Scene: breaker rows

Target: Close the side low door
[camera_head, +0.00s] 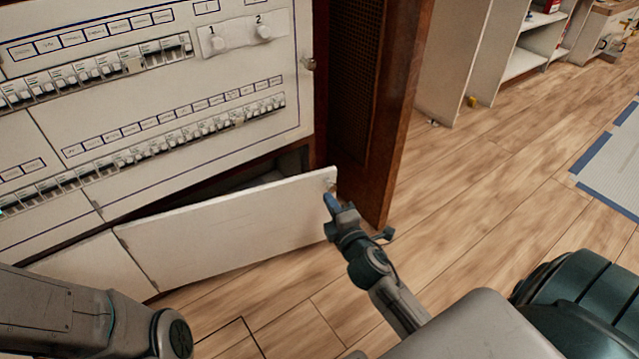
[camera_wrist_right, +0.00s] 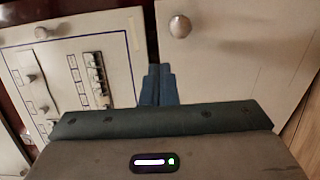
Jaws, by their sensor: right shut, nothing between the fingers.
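The low door (camera_head: 235,222) is a white panel at the bottom of the breaker cabinet. It stands partly open, with a dark gap along its top edge and its free end at the right. Its small round knob (camera_head: 331,186) sits near the upper right corner. My right gripper (camera_head: 329,202) is shut and empty at the door's right end, close below the knob; I cannot tell whether it touches. In the right wrist view its blue fingers (camera_wrist_right: 159,84) are together beside a white panel with a round knob (camera_wrist_right: 180,26). Only my left arm shows at lower left; its gripper is out of view.
The breaker panel (camera_head: 165,100) with rows of switches is above the door. A brown wooden side panel (camera_head: 376,100) stands right of the opening. White shelves (camera_head: 520,62) are further right. The wood floor (camera_head: 490,190) is clear, with a blue-edged mat (camera_head: 612,170) at far right.

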